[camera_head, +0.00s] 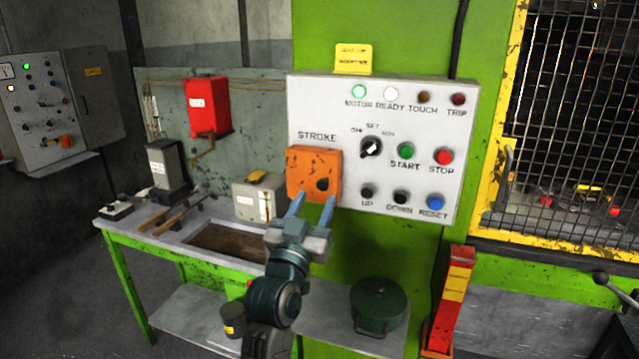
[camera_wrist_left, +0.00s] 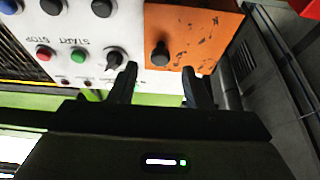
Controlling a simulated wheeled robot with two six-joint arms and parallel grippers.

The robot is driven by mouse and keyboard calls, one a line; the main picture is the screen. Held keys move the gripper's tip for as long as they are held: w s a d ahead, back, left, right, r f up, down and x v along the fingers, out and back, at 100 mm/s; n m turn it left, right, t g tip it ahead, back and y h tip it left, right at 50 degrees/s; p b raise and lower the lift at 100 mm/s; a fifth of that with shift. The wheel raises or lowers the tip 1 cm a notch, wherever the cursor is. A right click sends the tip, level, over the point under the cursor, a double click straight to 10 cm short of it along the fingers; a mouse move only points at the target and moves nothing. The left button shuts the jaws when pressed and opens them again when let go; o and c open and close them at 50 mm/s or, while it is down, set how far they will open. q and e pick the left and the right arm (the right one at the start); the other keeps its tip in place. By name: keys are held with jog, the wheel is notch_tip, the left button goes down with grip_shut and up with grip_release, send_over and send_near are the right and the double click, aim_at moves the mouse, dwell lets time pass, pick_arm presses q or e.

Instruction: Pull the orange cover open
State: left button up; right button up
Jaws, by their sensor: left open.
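The orange cover (camera_head: 314,174) sits on the white control panel (camera_head: 440,128) under the STROKE label, with a dark round knob or hole low on its right side. It lies flat against the panel and looks shut. My left gripper (camera_head: 314,205) is open, with its two blue fingers pointing up at the cover's lower edge. In the left wrist view the cover (camera_wrist_left: 190,38) shows upside down, beyond the spread dark fingers (camera_wrist_left: 160,85). Nothing is between the fingers; whether they touch the cover I cannot tell. My right gripper is not in view.
Beside the cover are a selector knob (camera_head: 371,147) and the START button (camera_head: 406,151). Below them are the UP button (camera_head: 367,193) and others. A green workbench (camera_head: 120,275) with tools stands left. A yellow-framed mesh guard (camera_head: 570,120) stands right. A green pot (camera_head: 379,305) sits below the panel.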

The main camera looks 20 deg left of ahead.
aim_at(321, 187)
pick_arm(q)
jog(key=p+x, duration=0.1)
jog(key=x, duration=0.2)
jog(key=shift+w+r, duration=0.1)
jog(key=shift+r, duration=0.05)
grip_shut()
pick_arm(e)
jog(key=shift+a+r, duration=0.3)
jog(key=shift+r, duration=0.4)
